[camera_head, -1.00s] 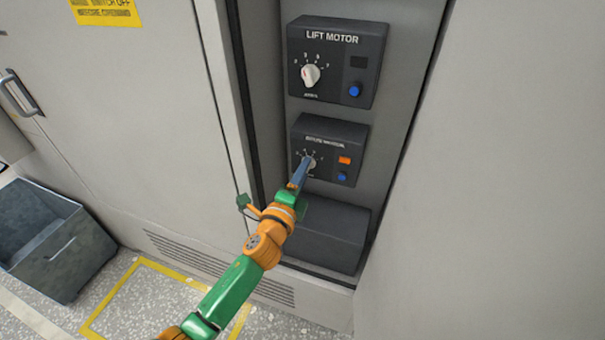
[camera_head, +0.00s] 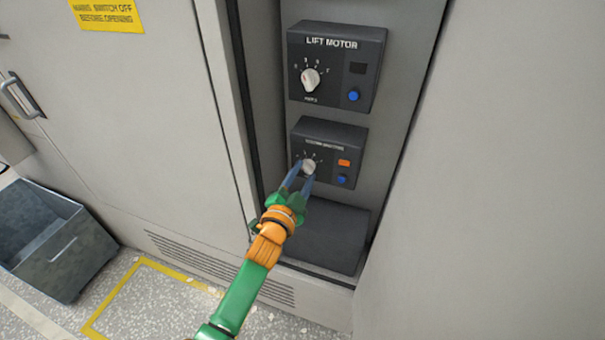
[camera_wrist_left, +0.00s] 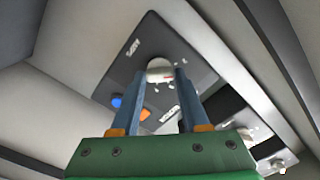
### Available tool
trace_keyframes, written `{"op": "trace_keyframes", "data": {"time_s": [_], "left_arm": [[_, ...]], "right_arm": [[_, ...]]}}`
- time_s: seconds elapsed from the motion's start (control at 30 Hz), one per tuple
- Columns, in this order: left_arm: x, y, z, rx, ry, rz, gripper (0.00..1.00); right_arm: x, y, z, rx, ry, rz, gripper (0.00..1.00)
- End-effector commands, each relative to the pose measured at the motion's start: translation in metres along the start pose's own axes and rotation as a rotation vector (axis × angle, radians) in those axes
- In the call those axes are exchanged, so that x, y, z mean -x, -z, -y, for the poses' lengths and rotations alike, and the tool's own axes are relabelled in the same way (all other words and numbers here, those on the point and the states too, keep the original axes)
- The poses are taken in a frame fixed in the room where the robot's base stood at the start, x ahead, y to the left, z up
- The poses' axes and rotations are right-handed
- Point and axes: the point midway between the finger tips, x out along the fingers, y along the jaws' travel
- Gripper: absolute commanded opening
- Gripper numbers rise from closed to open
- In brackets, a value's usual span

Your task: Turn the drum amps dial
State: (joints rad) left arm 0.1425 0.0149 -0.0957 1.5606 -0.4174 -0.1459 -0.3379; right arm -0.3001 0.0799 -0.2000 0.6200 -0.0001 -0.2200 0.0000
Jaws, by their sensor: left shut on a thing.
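The dial (camera_head: 308,166) is a round pale knob on the middle dark box (camera_head: 330,136), whose small label is too blurred to read. My left gripper (camera_head: 303,173) reaches up to it from below, with its blue-grey fingers on either side of the knob, shut on it. In the left wrist view the knob (camera_wrist_left: 159,66) sits between the two fingertips (camera_wrist_left: 162,76). The knob's pointer and the scale marks are partly hidden or too small to read. My right gripper is not in view.
Above is a LIFT MOTOR box (camera_head: 341,46) with its own pale dial (camera_head: 310,79) and blue button (camera_head: 354,95). The middle box has an orange lamp (camera_head: 344,163) and blue button (camera_head: 342,179). A plain dark box (camera_head: 325,240) lies below. A grey bin (camera_head: 62,245) stands at left.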

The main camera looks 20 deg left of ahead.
Motion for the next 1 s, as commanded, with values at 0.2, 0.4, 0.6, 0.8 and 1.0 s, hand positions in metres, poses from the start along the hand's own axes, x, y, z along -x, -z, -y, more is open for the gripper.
{"op": "trace_keyframes", "data": {"time_s": [0.2,0.4,0.6,0.8,1.0], "left_arm": [[-0.0006,0.0030,0.0030,0.137,0.005,-0.006,0.00],[-0.0007,0.0031,0.0033,0.221,0.006,-0.008,0.00],[-0.0008,0.0029,0.0031,0.262,0.006,-0.008,0.00],[-0.0008,0.0029,0.0030,0.273,0.006,-0.009,0.00],[-0.0009,0.0031,0.0032,0.273,0.006,-0.009,0.00]], "right_arm": [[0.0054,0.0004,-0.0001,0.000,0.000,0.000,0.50],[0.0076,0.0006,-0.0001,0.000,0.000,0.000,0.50],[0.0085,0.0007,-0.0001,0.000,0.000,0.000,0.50],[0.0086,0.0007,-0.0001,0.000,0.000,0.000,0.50],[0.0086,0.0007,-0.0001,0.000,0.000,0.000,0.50]]}}
